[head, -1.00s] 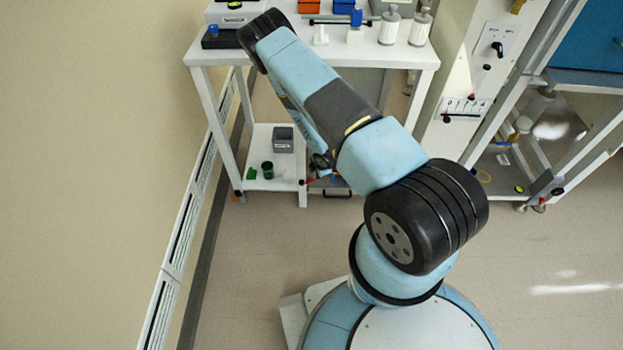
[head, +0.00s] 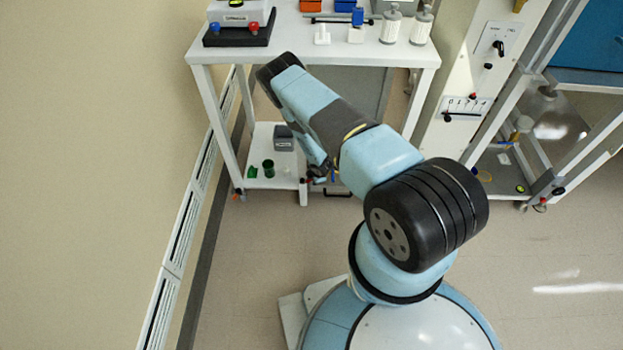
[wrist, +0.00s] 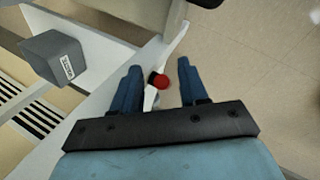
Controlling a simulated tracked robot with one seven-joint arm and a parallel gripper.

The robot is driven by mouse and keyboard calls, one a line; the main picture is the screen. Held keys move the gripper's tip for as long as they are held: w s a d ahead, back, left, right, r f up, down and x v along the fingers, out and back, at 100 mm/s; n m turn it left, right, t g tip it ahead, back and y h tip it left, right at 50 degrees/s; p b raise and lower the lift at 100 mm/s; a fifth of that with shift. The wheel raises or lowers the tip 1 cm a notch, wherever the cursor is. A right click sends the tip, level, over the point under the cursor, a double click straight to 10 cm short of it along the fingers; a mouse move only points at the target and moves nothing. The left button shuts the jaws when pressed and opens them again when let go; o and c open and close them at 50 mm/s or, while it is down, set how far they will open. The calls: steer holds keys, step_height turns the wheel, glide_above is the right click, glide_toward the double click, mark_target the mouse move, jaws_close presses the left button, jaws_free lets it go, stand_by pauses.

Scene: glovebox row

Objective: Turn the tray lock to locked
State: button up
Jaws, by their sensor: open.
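In the wrist view a red ball knob (wrist: 161,81) with a dark collar sits on the white leg of the bench, between the fingers of my gripper (wrist: 158,68). It looks like the handle of the tray lock; its setting cannot be read. My gripper is open, with one blue finger on each side of the knob in the picture. Whether either finger touches it, and how deep the knob lies, I cannot tell. In the head view my arm hides most of this spot, and the gripper shows only as a small dark part near the bench leg.
A grey labelled box (head: 284,138) stands on the lower shelf (head: 258,182), beside a green cup (head: 268,167). The white bench top (head: 290,50) lies above, with a black box with blue and red knobs (head: 240,36). The floor in front is clear.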

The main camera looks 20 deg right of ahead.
steer(key=shift+w+f, duration=0.1)
steer(key=shift+f, duration=0.1)
steer(key=shift+c, duration=0.3)
jaws_close()
steer(key=shift+w, duration=0.1)
steer(key=shift+a, duration=0.3)
